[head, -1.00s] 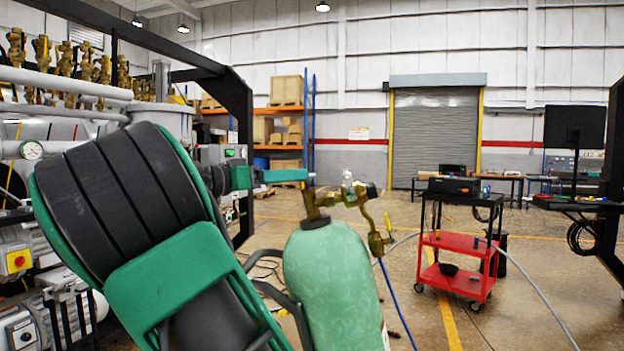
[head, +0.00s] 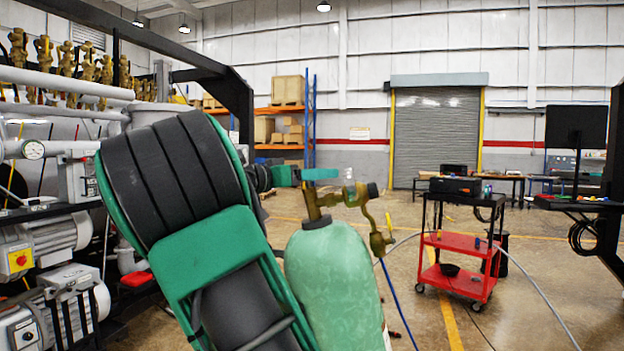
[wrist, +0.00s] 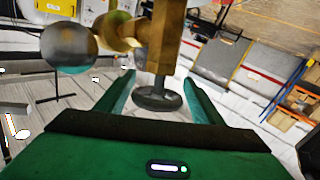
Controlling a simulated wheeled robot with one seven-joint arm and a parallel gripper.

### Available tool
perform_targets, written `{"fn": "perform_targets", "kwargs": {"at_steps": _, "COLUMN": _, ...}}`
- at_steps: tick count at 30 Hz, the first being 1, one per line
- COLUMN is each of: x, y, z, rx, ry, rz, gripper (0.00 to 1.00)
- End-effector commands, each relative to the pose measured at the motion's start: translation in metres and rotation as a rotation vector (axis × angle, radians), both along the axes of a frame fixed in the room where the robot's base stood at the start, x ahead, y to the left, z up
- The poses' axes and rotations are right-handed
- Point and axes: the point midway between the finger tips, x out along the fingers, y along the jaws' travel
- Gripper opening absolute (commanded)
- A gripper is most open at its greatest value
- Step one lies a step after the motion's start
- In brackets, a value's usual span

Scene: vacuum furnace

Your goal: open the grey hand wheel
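The grey hand wheel (wrist: 157,98) is a dark round disc on the brass valve (wrist: 163,40) of the green gas cylinder (head: 332,275). In the wrist view it sits between the two teal fingers of my gripper (wrist: 159,77). The fingers are open, with a visible gap on each side of the wheel. In the head view my gripper (head: 320,174) is at the top of the brass valve (head: 315,205). A finger seems to hide the wheel there.
A round gauge (wrist: 68,48) sits on the brass fitting beside the valve. A blue hose (head: 397,305) hangs from the valve outlet. A red cart (head: 457,280) stands to the right on open floor. Pumps and pipes (head: 50,245) fill the left side.

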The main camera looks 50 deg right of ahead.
Motion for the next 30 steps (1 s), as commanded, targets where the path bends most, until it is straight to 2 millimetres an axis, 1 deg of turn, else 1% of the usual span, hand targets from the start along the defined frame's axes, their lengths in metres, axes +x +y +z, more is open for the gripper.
{"fn": "perform_targets", "kwargs": {"at_steps": 1, "x": 0.0, "y": 0.0, "z": 0.0, "rx": 0.0, "ry": 0.0, "rz": 0.0, "gripper": 0.48}}
{"fn": "perform_targets", "kwargs": {"at_steps": 4, "x": 0.001, "y": 0.0, "z": 0.0, "rx": 0.0, "ry": 0.0, "rz": 0.001, "gripper": 0.24}}
{"fn": "perform_targets", "kwargs": {"at_steps": 6, "x": 0.001, "y": 0.0, "z": 0.0, "rx": 0.001, "ry": 0.0, "rz": 0.003, "gripper": 0.24}}
{"fn": "perform_targets", "kwargs": {"at_steps": 7, "x": 0.0, "y": -0.005, "z": 0.0, "rx": 0.0, "ry": 0.0, "rz": -0.002, "gripper": 0.24}}
{"fn": "perform_targets", "kwargs": {"at_steps": 9, "x": 0.001, "y": -0.003, "z": 0.0, "rx": 0.001, "ry": 0.001, "rz": 0.002, "gripper": 0.24}}
{"fn": "perform_targets", "kwargs": {"at_steps": 17, "x": 0.003, "y": -0.002, "z": -0.001, "rx": 0.008, "ry": 0.004, "rz": 0.035, "gripper": 0.24}}
{"fn": "perform_targets", "kwargs": {"at_steps": 30, "x": 0.013, "y": -0.001, "z": -0.003, "rx": 0.049, "ry": 0.025, "rz": 0.217, "gripper": 0.24}}
